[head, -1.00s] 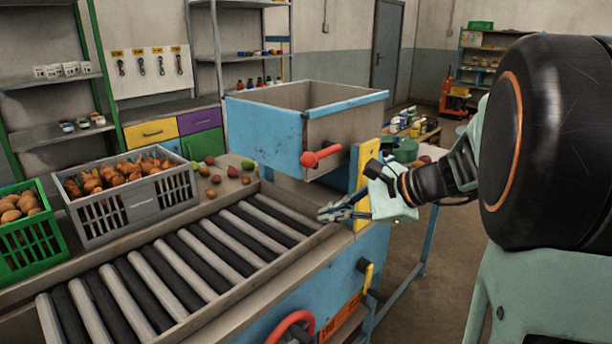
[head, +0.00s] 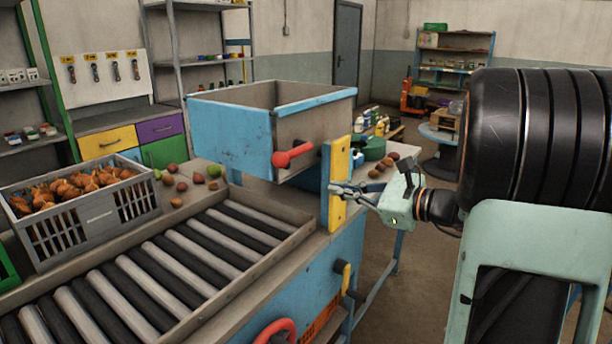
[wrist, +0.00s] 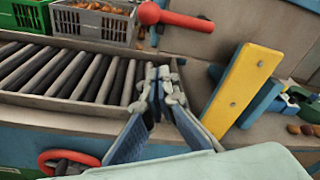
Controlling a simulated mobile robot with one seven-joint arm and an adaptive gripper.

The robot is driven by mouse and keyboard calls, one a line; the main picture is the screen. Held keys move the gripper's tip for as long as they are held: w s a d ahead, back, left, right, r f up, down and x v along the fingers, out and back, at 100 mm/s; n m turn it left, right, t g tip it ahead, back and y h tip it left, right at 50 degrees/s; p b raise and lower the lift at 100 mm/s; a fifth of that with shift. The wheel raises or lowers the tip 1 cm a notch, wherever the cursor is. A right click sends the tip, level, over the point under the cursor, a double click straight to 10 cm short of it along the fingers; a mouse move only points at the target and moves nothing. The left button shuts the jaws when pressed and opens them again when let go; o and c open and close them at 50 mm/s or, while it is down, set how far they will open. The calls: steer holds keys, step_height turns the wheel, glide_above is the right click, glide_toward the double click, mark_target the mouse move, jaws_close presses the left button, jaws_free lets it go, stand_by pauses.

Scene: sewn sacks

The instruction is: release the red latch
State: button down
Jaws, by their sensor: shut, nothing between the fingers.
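The red latch (head: 293,155) is a red lever with a round knob on the front of the blue and grey hopper (head: 232,133). It also shows at the top of the wrist view (wrist: 175,17). My gripper (head: 335,187) is shut and empty, its fingertips in front of the yellow plate (head: 338,212) in the head view, below and to the right of the latch and apart from it. In the wrist view the closed fingertips (wrist: 158,80) appear over the roller bed's end, left of the yellow plate (wrist: 238,88) and below the latch.
The roller conveyor (head: 170,265) runs to the left, with a grey crate of onions (head: 85,208) beyond it. A red wheel (head: 277,332) and a yellow handle (head: 346,277) are on the blue frame's side. Bottles and a green container (head: 374,148) stand behind the yellow plate.

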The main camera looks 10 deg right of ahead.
mark_target(294, 153)
steer(key=w+a+r+p, duration=0.1)
steer(key=w+a+p, duration=0.1)
steer(key=w+a, duration=0.5)
steer(key=shift+w+a+r, duration=0.3)
steer(key=shift+w+a, duration=0.05)
steer(key=shift+a, duration=0.45)
steer(key=shift+r, duration=0.15)
